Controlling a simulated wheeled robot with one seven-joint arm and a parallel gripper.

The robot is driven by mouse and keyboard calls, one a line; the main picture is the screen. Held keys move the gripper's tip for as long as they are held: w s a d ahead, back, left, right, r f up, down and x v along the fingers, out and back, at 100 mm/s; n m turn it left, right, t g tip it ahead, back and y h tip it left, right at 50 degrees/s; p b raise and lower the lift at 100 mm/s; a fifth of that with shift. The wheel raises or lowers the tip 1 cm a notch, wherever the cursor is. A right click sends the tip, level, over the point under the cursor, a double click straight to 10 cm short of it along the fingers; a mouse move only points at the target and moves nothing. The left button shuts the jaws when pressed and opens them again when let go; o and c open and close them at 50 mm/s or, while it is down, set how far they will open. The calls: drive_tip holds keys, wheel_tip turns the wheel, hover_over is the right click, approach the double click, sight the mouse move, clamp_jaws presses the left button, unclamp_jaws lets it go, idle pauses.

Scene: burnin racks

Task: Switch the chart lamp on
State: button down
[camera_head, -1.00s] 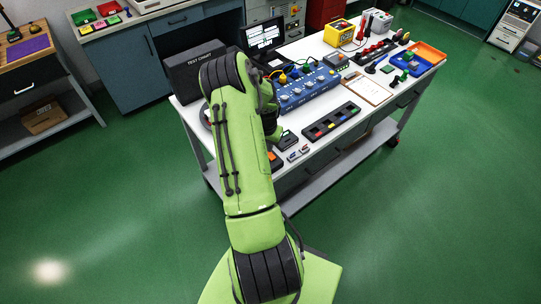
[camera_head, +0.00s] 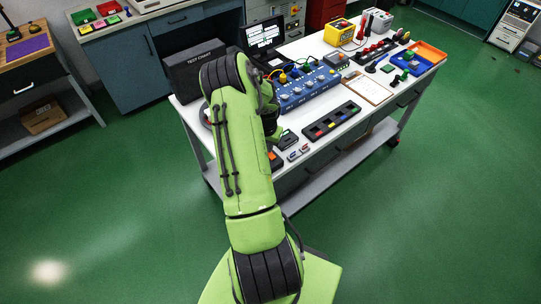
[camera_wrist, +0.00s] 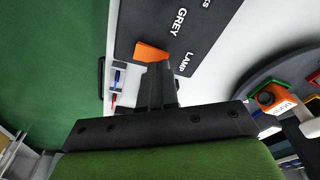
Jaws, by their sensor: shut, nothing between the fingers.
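In the wrist view my gripper (camera_wrist: 158,75) is shut, its dark fingers together and empty. The fingertips are in front of an orange block (camera_wrist: 150,52), which looks like a rocker switch on a dark panel (camera_wrist: 192,22) lettered "GREY" and "LAMP". The fingers cover part of the orange block, and I cannot tell whether they touch it. In the head view the dark box lettered "TEST CHART" (camera_head: 193,68) stands at the table's left end. My green arm hides the gripper's tips there. The lamp's lit state cannot be made out.
The white table (camera_head: 340,118) also holds a blue unit with knobs (camera_head: 305,90), a dark tray of coloured pieces (camera_head: 331,121) and a clipboard (camera_head: 367,88). In the wrist view a grey round stand (camera_wrist: 262,80) with an orange lettered block (camera_wrist: 272,97) is at the right.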

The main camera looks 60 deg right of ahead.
drive_tip(key=shift+f+b, duration=0.55)
drive_tip(key=shift+f, duration=0.1)
drive_tip(key=shift+r+p, duration=1.85)
drive_tip(key=shift+r, duration=1.75)
